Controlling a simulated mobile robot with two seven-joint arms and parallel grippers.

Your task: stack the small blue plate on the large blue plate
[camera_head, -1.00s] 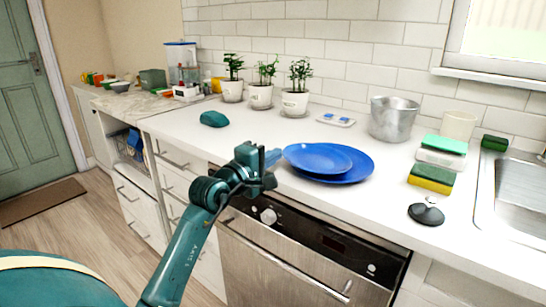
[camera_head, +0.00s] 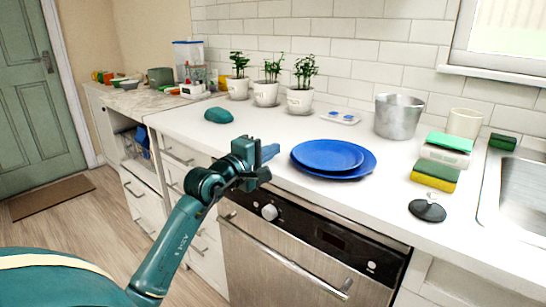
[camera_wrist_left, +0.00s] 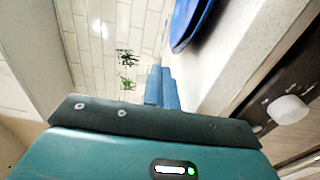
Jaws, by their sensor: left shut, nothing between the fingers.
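The small blue plate (camera_head: 326,154) lies on top of the large blue plate (camera_head: 354,174) on the white counter. It sits toward the left and back of the large plate, whose rim shows mostly at the front and right. My left gripper (camera_head: 270,153) is shut and empty, just left of the plates, with a small gap to them. In the left wrist view its blue fingers (camera_wrist_left: 161,88) are together, and blue plate edges show at the top; I cannot tell the two plates apart there. My right gripper is in neither view.
A metal pot (camera_head: 399,117), a white cup (camera_head: 464,123), stacked sponges (camera_head: 436,173) and a black round item (camera_head: 427,210) stand right of the plates. Potted plants (camera_head: 300,99) line the wall. A teal object (camera_head: 218,115) lies at left.

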